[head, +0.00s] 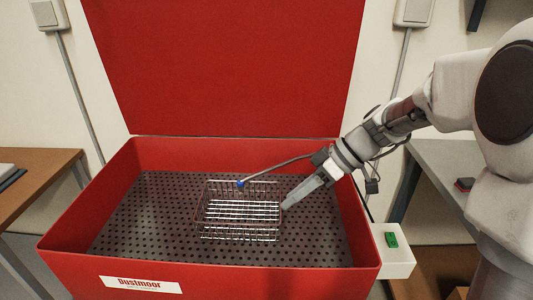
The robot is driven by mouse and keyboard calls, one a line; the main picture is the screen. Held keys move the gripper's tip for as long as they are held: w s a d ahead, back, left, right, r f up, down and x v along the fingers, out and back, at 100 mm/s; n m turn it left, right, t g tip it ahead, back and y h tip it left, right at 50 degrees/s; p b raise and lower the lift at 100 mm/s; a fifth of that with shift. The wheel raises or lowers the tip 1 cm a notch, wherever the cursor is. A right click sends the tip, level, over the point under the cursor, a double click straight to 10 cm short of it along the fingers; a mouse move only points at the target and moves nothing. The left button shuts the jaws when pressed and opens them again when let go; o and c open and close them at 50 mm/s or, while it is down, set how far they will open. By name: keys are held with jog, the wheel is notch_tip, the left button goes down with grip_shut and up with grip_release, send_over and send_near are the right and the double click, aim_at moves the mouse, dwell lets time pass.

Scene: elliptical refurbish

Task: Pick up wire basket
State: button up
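The wire basket (240,211) is a silver rectangular wire-mesh basket. It sits on the perforated grey floor (150,215) inside an open red bin (75,268), near the middle. My gripper (287,204) reaches down from the right, with its fingertips at the basket's right side. I cannot tell whether the fingers touch the basket's wires or whether they are open or shut. The fingers overlap in this view.
A thin grey tube with a blue tip (241,184) hangs over the basket's back edge. The raised red lid (225,65) stands behind the bin. A white box with a green switch (392,240) is at the bin's right side. Tables stand on both sides.

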jog(key=w+a+f+n+y+b, duration=0.3)
jog(key=w+f+n+y+b, duration=0.15)
jog(key=w+f, duration=0.65)
jog(key=shift+s+a+f+b, duration=0.5)
jog(key=shift+a+f, duration=0.75)
jog(key=shift+a, duration=0.45)
jog(key=shift+s+a+f+b, duration=0.4)
jog(key=shift+s+a+f, duration=0.25)
jog(key=shift+a+f, duration=0.85)
jog(key=shift+s+a+f+b, duration=0.5)
jog(key=shift+a+f, duration=0.5)
jog(key=shift+a, duration=0.95)
jog(key=shift+c, duration=0.3)
grip_shut()
